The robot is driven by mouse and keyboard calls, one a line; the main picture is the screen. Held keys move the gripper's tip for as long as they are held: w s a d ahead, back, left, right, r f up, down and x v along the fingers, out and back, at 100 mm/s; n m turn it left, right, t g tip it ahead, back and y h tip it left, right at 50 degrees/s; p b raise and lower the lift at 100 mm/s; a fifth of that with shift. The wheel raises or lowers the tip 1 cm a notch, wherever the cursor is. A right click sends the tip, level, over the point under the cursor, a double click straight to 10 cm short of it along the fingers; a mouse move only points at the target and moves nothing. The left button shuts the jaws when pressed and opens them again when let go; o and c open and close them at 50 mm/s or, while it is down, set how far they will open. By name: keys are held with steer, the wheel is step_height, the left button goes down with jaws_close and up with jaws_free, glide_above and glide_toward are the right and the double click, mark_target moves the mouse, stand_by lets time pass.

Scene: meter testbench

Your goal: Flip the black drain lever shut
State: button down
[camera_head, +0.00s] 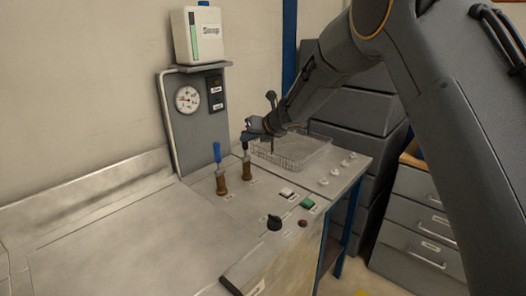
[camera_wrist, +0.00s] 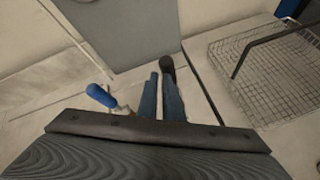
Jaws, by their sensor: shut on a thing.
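The black drain lever (camera_head: 246,145) stands roughly upright on a brass valve (camera_head: 247,170) on the bench top. My gripper (camera_head: 252,131) is at the upper part of this lever, shut on it. In the wrist view, the dark end of the black lever (camera_wrist: 167,63) shows beyond the blue fingers of my gripper (camera_wrist: 161,90). The fingers hide part of the lever in that view. A blue lever (camera_head: 217,153) stands upright on a second brass valve (camera_head: 221,183) to the left; its blue handle (camera_wrist: 101,95) also shows in the wrist view.
A wire basket (camera_head: 290,148) lies right of my gripper, close to my arm. A grey panel (camera_head: 196,130) with a gauge (camera_head: 187,98) stands behind the valves. A black knob (camera_head: 274,222) and a green switch (camera_head: 307,203) are in front. The bench's left side is clear.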

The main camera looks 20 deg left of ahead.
steer(key=s+d+r, duration=0.2)
steer(key=r, duration=0.3)
steer(key=s+d+r+b, duration=0.1)
steer(key=s+r, duration=0.2)
steer(key=r, duration=0.2)
steer(key=shift+d+b, duration=0.3)
steer(key=shift+d, duration=0.05)
steer(key=shift+f, duration=0.1)
